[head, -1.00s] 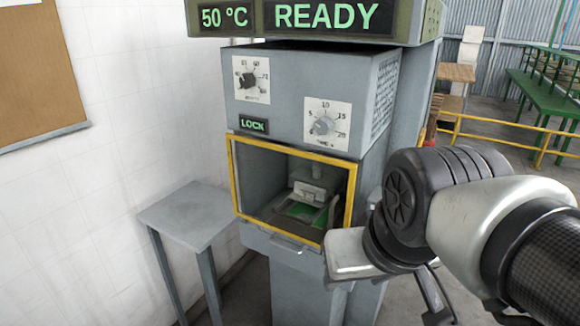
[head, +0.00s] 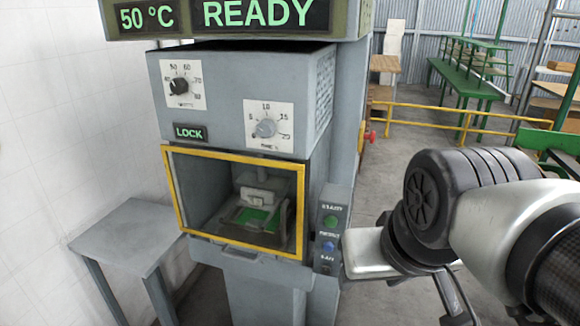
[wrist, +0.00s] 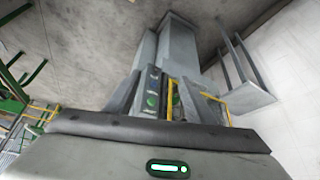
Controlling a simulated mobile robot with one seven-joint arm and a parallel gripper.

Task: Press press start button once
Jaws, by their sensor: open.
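The grey press (head: 240,100) stands left of centre in the head view, with READY and 50 °C on its display (head: 220,15). A narrow button panel (head: 329,235) is on its lower right. The panel has a round green button (head: 331,221) on top, a blue one (head: 329,247) below, and a dark one at the bottom. The labels are too small to read surely. My gripper (head: 372,255) is open, just right of the panel and apart from it; its fingertips are not clear. The panel's green button also shows in the wrist view (wrist: 151,101).
A yellow frame (head: 235,153) surrounds the press chamber, which holds a green piece (head: 256,217). A small grey table (head: 128,235) stands at left by the white wall. A yellow rail (head: 440,123) and green benches are behind at right.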

